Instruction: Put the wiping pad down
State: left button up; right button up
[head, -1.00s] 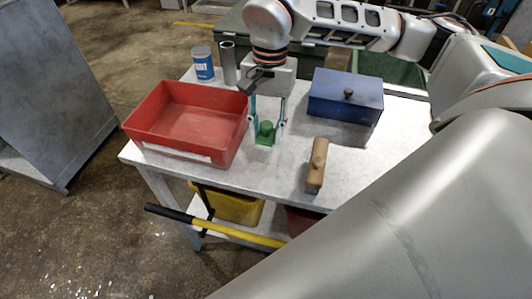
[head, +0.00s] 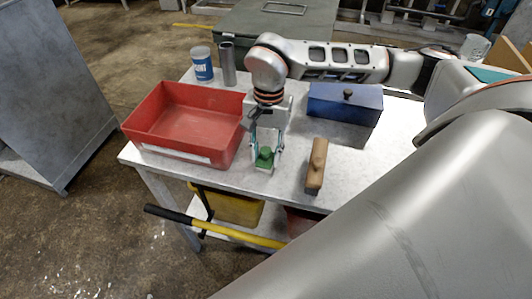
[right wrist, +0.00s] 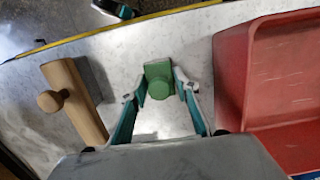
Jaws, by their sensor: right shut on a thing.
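The wiping pad is a small green block with a round green knob (head: 265,155). It is over the front part of the white table, between the red tray and the wooden-handled block. My right gripper (head: 266,150) points down with its fingers shut on the pad. In the right wrist view the pad (right wrist: 158,72) is between the two fingertips (right wrist: 160,88). The pad looks very low over the tabletop; I cannot tell whether it touches it. My left gripper is not in view.
The red tray (head: 160,146) is left of the pad. The wooden block with a knob (head: 316,168) is to the right. A blue box (head: 340,106), a blue-labelled can (head: 202,66) and a grey cylinder (head: 227,64) stand behind on the table (head: 225,178). A yellow-handled tool (head: 225,229) crosses below.

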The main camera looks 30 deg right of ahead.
jog(key=shift+f, duration=0.15)
jog(key=o, duration=1.2)
jog(key=r, duration=0.8)
jog(key=w+d+r, duration=0.1)
jog(key=r, duration=0.3)
jog(key=shift+r, duration=0.15)
